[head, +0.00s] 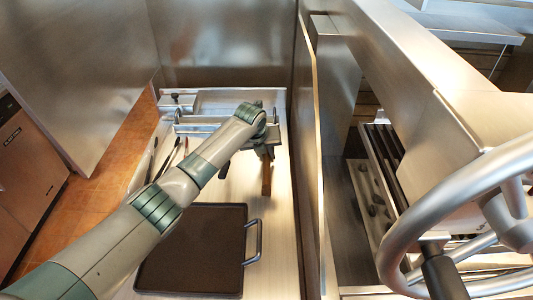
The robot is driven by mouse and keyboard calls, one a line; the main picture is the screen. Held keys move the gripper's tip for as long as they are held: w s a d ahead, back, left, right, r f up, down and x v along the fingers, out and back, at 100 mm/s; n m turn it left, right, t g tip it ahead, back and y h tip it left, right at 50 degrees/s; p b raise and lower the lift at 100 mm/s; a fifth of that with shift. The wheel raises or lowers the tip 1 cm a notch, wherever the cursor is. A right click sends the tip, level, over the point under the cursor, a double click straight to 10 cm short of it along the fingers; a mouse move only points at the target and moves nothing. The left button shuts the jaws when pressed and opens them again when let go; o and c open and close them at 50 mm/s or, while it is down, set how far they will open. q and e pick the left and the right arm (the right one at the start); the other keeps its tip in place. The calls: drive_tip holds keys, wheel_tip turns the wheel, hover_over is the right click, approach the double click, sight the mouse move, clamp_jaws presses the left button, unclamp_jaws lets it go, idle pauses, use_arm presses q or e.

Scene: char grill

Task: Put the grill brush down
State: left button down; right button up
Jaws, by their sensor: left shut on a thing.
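My left arm reaches in from the lower left over a pale counter. Its gripper (262,150) is at the far part of the counter, shut on the grill brush (266,178). Only a narrow brown piece of the brush shows, hanging below the gripper. The rest of the brush is hidden by the gripper and wrist. I cannot tell whether the brush touches the counter (277,215). My right gripper is not in view.
A dark flat griddle (195,255) with a metal side handle lies on the near counter. Thin dark utensils (168,158) lie left of my arm. An upright metal panel (308,150) borders the counter on the right. The grill grates (384,145) and a large curved metal tube (395,235) are beyond it.

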use_arm(q)
drive_tip(key=c, duration=1.6)
unclamp_jaws()
drive_tip(key=shift+r, duration=0.15)
drive_tip(key=b+v, duration=0.3)
drive_tip(key=v, duration=0.8)
drive_tip(key=shift+s+r, duration=0.15)
drive_tip(key=shift+r, duration=0.25)
drive_tip(key=shift+a+f, duration=0.1)
